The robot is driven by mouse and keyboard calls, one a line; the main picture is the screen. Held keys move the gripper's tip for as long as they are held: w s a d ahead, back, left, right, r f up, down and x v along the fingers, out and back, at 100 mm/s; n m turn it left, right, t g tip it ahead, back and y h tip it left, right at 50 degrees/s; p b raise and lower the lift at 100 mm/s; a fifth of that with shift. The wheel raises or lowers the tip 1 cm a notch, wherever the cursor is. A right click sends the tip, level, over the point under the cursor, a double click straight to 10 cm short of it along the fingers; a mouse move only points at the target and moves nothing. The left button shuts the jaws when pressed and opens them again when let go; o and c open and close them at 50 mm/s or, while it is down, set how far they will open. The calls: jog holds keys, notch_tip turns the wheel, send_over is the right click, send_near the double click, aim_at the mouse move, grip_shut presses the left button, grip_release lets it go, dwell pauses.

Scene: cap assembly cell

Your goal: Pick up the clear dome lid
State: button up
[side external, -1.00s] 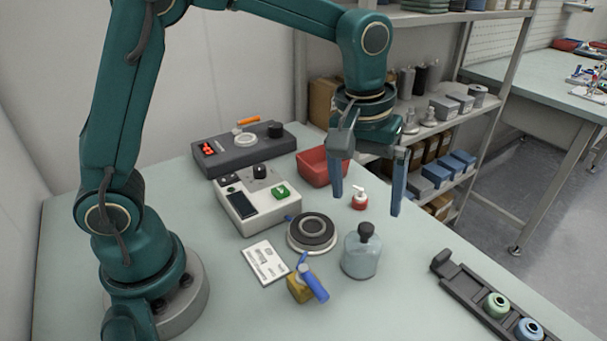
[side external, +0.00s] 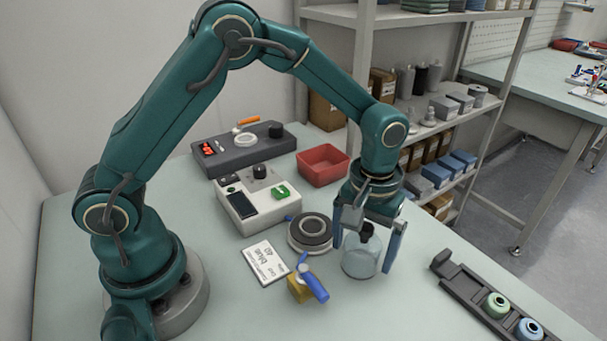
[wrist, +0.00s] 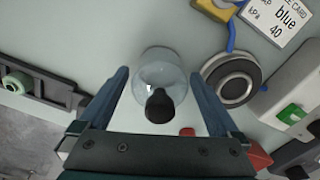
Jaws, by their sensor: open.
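The clear dome lid (side external: 361,256) is a see-through dome with a dark knob (side external: 367,229) on top. It stands upright on the pale table, right of the round dark-topped disc. My gripper (side external: 363,254) is open and points down around the dome, with one blue finger on each side. In the wrist view the dome (wrist: 158,72) and its dark knob (wrist: 159,106) lie between the two spread fingers (wrist: 160,95). Gaps show on both sides there, so the fingers look apart from it.
The round disc (side external: 311,231) stands close to the left finger. A card (side external: 264,263) reading "blue 40" and a yellow block with a blue handle (side external: 314,288) lie in front. A red bin (side external: 323,165) stands behind. A dark rail (side external: 470,292) with green and blue rings is at right.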

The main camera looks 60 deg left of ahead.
aim_at(368, 226)
jog(key=shift+c, duration=0.3)
jog(key=c, duration=1.2)
jog(key=shift+r, duration=0.1)
notch_tip(368, 226, up, 4)
jog(key=shift+w+r, duration=0.1)
jog(key=shift+s+a+r, duration=0.55)
jog(key=shift+a+r, duration=0.1)
jog(key=shift+a, duration=1)
jog(key=shift+s+a+r, duration=0.5)
jog(key=shift+a+r, duration=0.1)
jog(key=shift+a, duration=1)
jog(key=shift+s+a+r, duration=0.55)
jog(key=shift+a+r, duration=0.1)
jog(key=shift+a, duration=1)
